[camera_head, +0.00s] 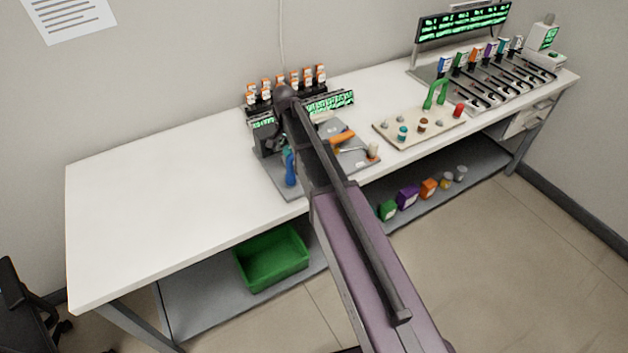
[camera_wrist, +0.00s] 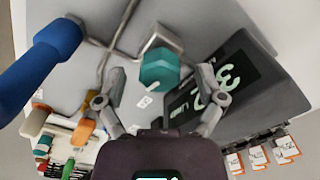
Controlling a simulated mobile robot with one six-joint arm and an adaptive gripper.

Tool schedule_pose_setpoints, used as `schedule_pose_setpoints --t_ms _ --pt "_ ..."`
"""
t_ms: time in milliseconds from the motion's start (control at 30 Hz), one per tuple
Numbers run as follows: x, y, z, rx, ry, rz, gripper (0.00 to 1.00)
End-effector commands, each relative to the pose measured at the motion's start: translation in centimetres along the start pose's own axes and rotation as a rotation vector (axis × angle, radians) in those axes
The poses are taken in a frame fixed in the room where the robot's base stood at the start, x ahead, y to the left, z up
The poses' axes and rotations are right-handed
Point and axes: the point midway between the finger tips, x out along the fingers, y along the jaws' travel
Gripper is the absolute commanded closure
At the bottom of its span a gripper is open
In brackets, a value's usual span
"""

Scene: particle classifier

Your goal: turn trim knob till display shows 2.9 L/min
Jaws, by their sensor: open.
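A teal hexagonal knob (camera_wrist: 158,68) on a pale square block sits near the middle of the wrist view. My gripper (camera_wrist: 160,78) is open, with one finger on each side of the knob and visible gaps between. Beside it, a dark tilted display (camera_wrist: 188,102) shows large pale digits, turned sideways and partly covered by my right finger. They look like 3.2, but I cannot read them surely.
A thick blue handle (camera_wrist: 40,68) rises at the left of the wrist view, close to my left finger. Orange-labelled vials (camera_head: 290,82) stand behind the station. A beige board with knobs (camera_head: 385,128) lies to its right. The bench's left part (camera_head: 160,210) is clear.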

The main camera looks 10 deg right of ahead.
Motion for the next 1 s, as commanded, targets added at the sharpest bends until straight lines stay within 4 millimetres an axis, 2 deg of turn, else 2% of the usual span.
schedule_pose_setpoints --t_ms 1000 --pt "0.00 0.00 -0.01 -0.640 0.000 0.000 0.12"
